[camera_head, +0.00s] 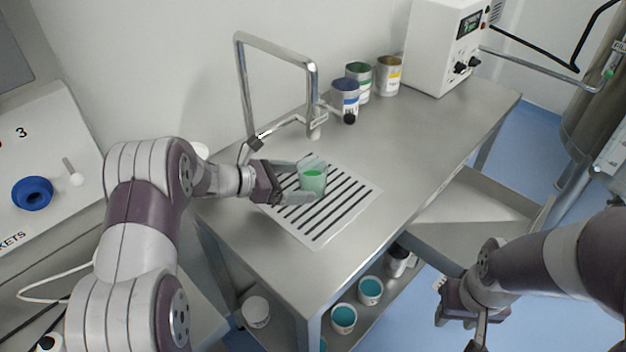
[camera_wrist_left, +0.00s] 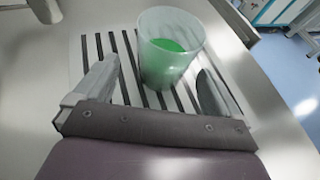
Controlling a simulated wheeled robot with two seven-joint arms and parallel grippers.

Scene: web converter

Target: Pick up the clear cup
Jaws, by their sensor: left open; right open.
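The clear cup (camera_head: 313,182) with green liquid in it stands upright on a striped mat (camera_head: 345,205) on the metal table. My left gripper (camera_head: 298,182) is open, with its fingers reaching out on either side of the cup. In the left wrist view the clear cup (camera_wrist_left: 168,62) stands between and a little beyond the two open fingers of my left gripper (camera_wrist_left: 158,88); I see gaps between the fingers and the cup. My right gripper (camera_head: 460,318) is open and empty at the lower right, beyond the table's front edge.
A bent metal tap (camera_head: 312,95) rises behind the mat. Cans with teal contents (camera_head: 370,290) sit on the lower shelf. The table's right half (camera_head: 440,130) is clear.

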